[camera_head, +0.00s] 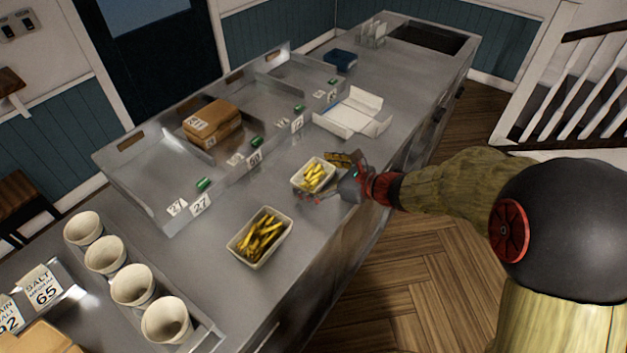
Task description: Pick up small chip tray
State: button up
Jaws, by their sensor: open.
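The small chip tray (301,184) is a pale, near-square tray filled with yellow chips, standing on the metal counter. A larger pale tray of chips (234,248) stands nearer the camera, to its lower left. My gripper (322,178) is open at the small tray's right side. One finger shows in front of the tray's near edge and the other behind its far right corner. I cannot tell whether the fingers touch the tray. My arm comes in from the right.
A white open box (366,112) lies on the counter behind my gripper. Metal bins (150,168) with a brown box (213,122) and number cards run along the back. Several white cups (84,228) stand in a rack at lower left. Bare counter (215,225) lies left of the small tray.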

jog(key=shift+c, duration=0.9)
jog(key=c, duration=0.9)
jog(key=shift+r, duration=0.15)
